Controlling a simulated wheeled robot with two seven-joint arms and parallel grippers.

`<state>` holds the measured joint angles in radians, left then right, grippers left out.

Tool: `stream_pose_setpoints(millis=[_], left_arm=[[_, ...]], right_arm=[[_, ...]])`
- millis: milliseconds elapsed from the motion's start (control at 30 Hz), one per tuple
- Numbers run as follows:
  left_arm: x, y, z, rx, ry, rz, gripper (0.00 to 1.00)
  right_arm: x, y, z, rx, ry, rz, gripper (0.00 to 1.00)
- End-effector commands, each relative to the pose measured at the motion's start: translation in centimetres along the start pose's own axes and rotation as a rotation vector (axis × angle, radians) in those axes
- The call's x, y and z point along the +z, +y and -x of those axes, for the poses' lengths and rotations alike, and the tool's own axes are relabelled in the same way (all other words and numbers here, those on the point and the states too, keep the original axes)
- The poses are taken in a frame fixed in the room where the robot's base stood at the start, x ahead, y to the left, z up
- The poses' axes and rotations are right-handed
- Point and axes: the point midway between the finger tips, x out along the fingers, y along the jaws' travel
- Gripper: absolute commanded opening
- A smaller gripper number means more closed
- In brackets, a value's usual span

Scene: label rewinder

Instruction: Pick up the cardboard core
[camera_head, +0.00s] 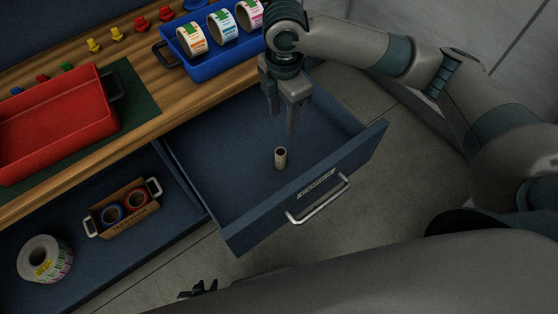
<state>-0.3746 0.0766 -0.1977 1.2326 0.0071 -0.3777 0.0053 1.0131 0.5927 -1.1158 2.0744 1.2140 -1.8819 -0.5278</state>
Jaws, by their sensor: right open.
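The cardboard core (280,158), a small brownish-grey hollow tube, stands upright on the floor of the pulled-out blue drawer (215,165). My right gripper (283,122) points down above the drawer, a little above the core in the picture. Its two fingers are apart, with nothing between them. They do not appear to touch the core. My left gripper does not show clearly in this view.
The drawer front with its metal handle (318,200) and the side walls surround the core. A blue bin (215,66) with label rolls and a red tray (50,125) stand on the wooden bench. A lower shelf holds a cardboard box (128,215) and a label roll (44,259).

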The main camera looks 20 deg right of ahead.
Motion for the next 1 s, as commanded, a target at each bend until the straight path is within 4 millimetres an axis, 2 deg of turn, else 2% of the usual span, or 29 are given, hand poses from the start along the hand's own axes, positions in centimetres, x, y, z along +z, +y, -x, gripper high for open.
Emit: stream_pose_setpoints(millis=[567, 767, 1000], left_arm=[[-0.3, 0.1, -0.1, 0.001, 0.008, 0.0, 0.31], [-0.4, 0.1, -0.1, 0.001, 0.012, 0.0, 0.31], [-0.5, 0.1, 0.0, 0.001, 0.021, -0.001, 0.31]], right_arm=[[0.0, 0.0, -1.0, -0.001, 0.0, 0.0, 0.47], [0.0, -0.1, -3.5, -0.003, 0.0, -0.002, 0.47], [0.0, -0.1, -7.9, -0.003, 0.0, -0.001, 0.47]])
